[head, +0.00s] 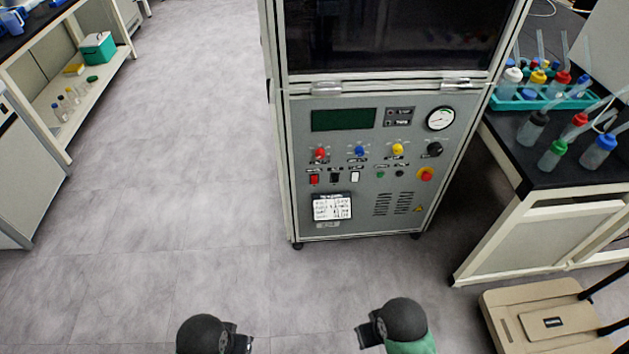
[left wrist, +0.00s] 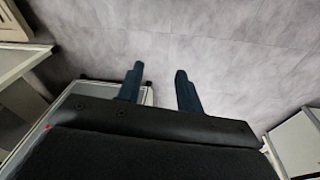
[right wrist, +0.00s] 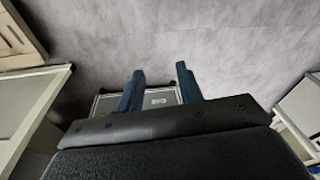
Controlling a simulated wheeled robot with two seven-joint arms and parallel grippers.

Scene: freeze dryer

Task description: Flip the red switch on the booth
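The booth (head: 365,200) is a grey cabinet with a control panel, standing ahead in the head view. Its red switch (head: 314,180) is a small rocker at the panel's lower left, beside a black switch (head: 334,178) and a white one (head: 355,177). In the head view my arms show only at the bottom edge, well short of the booth, and the fingers are out of sight. In the left wrist view my left gripper (left wrist: 158,82) has its two fingers apart with nothing between them. In the right wrist view my right gripper (right wrist: 160,80) is also open and empty.
Red, blue and yellow knobs (head: 359,152) sit above the switches. A red round button (head: 425,174) is at the panel's right. A black-topped bench (head: 560,170) with bottles stands right, a beige cart (head: 535,315) below it. Grey floor (head: 190,190) is clear at left and in front.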

